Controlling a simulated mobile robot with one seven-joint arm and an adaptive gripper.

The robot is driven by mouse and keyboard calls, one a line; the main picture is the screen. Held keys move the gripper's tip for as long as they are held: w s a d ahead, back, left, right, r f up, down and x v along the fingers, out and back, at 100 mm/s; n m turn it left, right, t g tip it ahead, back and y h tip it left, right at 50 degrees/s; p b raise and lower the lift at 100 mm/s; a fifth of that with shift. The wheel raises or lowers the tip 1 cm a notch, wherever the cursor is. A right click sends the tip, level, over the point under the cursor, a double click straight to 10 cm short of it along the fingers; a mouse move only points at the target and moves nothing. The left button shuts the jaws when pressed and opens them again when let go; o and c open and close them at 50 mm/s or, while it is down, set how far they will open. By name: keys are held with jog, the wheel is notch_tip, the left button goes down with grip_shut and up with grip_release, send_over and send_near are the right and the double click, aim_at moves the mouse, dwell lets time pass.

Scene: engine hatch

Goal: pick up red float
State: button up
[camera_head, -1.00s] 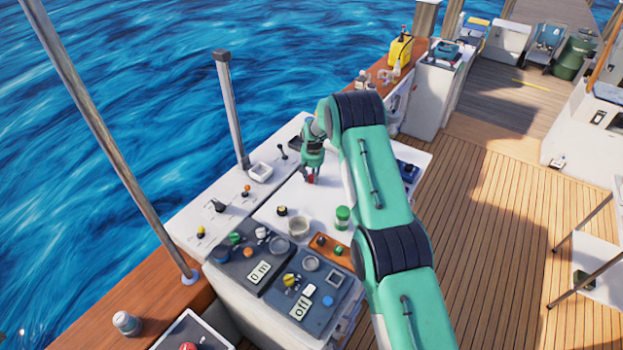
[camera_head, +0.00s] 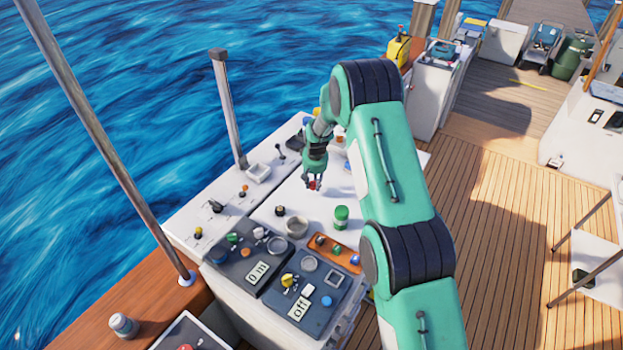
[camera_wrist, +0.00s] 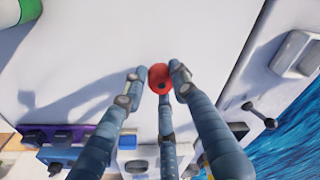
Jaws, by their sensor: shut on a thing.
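The red float (camera_wrist: 160,77) is a small round red thing with a dark spot, seen in the wrist view between the fingertips of my gripper (camera_wrist: 156,80). My gripper is shut on it, with fingers on its left, right and near sides. In the head view my gripper (camera_head: 313,183) points down over the white hatch top (camera_head: 270,212), and only a little of the red float shows between its fingers. The gripper seems to be raised above the white top, and its shadow falls there.
A green jar (camera_head: 341,217), a grey round cup (camera_head: 296,227) and a small dark knob (camera_head: 280,210) stand near the front of the white top. Dark panels with knobs and displays (camera_head: 318,288) lie in front. A grey post (camera_head: 229,110) rises at the left edge, beside the water.

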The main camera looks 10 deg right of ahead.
jog(key=shift+s+r+b, duration=0.15)
jog(key=shift+s+r, duration=0.05)
jog(key=shift+s, duration=1.75)
jog(key=shift+s+r+b, duration=0.15)
jog(key=shift+s+r, duration=0.05)
jog(key=shift+s, duration=1.75)
